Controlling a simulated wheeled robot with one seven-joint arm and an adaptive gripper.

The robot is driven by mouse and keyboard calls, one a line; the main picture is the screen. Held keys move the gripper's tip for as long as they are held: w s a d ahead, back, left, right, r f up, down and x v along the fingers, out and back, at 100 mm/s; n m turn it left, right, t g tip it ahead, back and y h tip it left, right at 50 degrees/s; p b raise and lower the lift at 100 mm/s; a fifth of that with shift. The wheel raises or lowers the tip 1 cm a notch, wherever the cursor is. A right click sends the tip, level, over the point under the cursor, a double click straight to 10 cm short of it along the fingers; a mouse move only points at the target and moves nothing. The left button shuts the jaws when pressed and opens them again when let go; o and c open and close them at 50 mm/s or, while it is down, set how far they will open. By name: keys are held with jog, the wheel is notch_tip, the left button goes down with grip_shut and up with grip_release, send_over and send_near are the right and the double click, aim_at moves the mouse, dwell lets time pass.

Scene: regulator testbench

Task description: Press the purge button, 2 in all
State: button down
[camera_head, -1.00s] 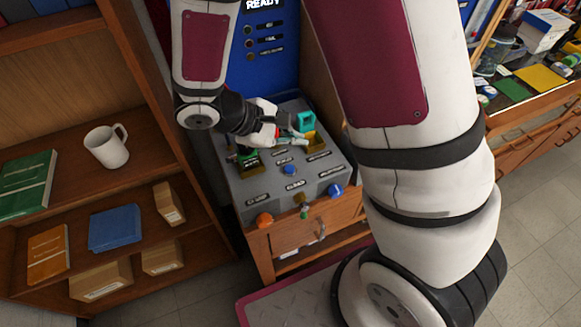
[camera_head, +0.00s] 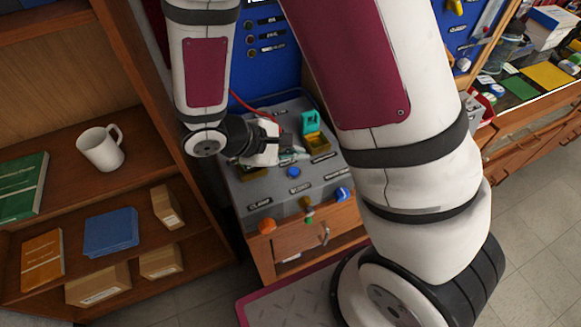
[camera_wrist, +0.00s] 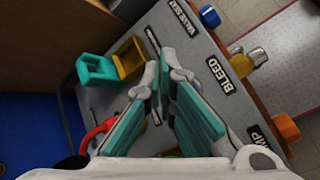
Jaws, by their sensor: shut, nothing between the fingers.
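The grey testbench panel (camera_head: 262,200) stands in front of a blue upright board. A small round blue button (camera_head: 293,172) sits on its top, behind the BLEED label; I cannot read any purge label, so whether this is the purge button is unclear. My gripper (camera_head: 297,150) is over the panel, behind and above the blue button. In the wrist view my gripper (camera_wrist: 166,75) has its teal-padded fingers together at the tips, with nothing held. The button is not visible there, perhaps hidden by the fingers. I cannot tell whether the fingertips touch the panel.
A teal block (camera_head: 311,121) and a yellow open box (camera_head: 317,145) stand right of my gripper. Orange (camera_head: 267,227), brass (camera_head: 306,204) and blue (camera_head: 343,194) knobs line the front edge. A red curved part (camera_wrist: 97,132) lies beside the fingers. A shelf with a white mug (camera_head: 100,148) stands left.

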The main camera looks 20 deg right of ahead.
aim_at(294, 173)
jog(key=shift+f+b, duration=0.8)
jog(key=shift+f, duration=1)
jog(key=shift+f, duration=0.1)
jog(key=shift+f+b, duration=0.3)
jog(key=shift+f+b, duration=0.3)
jog(key=shift+f, duration=0.15)
dwell(0.8)
jog(key=shift+r, duration=0.1)
jog(key=shift+r+p, duration=0.55)
jog(key=shift+r, duration=0.25)
jog(key=shift+s+r+p, duration=0.15)
jog(key=shift+r+p, duration=0.65)
jog(key=shift+r, duration=0.6)
jog(key=shift+r+p, duration=0.55)
jog(key=shift+r, duration=0.6)
